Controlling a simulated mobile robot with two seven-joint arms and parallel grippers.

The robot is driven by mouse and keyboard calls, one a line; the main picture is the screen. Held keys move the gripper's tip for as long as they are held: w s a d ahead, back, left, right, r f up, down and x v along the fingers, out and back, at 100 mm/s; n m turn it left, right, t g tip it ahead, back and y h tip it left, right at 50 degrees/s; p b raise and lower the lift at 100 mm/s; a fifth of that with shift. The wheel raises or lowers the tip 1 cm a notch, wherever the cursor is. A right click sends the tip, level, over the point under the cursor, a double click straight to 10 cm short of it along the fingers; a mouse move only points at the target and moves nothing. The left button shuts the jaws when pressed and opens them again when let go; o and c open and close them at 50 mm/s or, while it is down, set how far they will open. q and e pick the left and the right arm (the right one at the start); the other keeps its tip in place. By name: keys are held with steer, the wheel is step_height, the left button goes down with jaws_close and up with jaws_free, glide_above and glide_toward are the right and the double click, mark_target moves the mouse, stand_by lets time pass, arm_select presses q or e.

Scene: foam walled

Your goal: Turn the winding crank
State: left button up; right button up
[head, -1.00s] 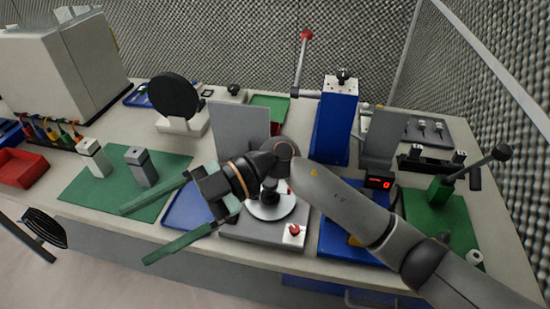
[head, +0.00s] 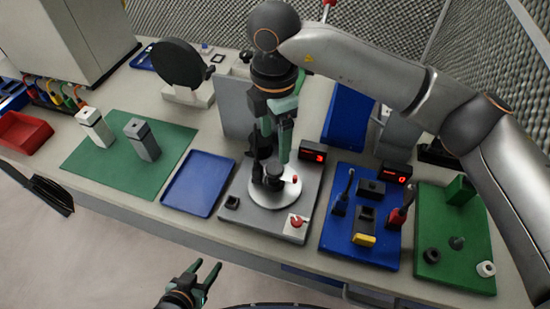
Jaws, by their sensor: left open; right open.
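A round light-grey disc (head: 262,198) lies on a grey square base (head: 240,215). It carries a dark upright part (head: 272,181) near its middle and a small red piece at its right edge; it looks like the winding crank, though I cannot tell for sure. My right gripper (head: 270,158) points down over the disc, open, its fingers close around or just above the dark part. Contact is hidden by the fingers. A small display (head: 316,151) with a red digit stands behind the base. My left gripper (head: 205,272) is open and empty at the bottom edge, in front of the table.
A red knob (head: 297,221) sits on the base's front right corner. A blue tray (head: 198,184) lies to the left, a blue panel with several tools (head: 340,240) to the right, a green plate (head: 460,265) beyond. A grey upright panel (head: 237,110) stands behind.

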mark_target(275, 168)
step_height(275, 168, down, 8)
steer(key=shift+f+p, duration=0.1)
steer(key=shift+p, duration=0.4)
jaws_close()
stand_by(0.4)
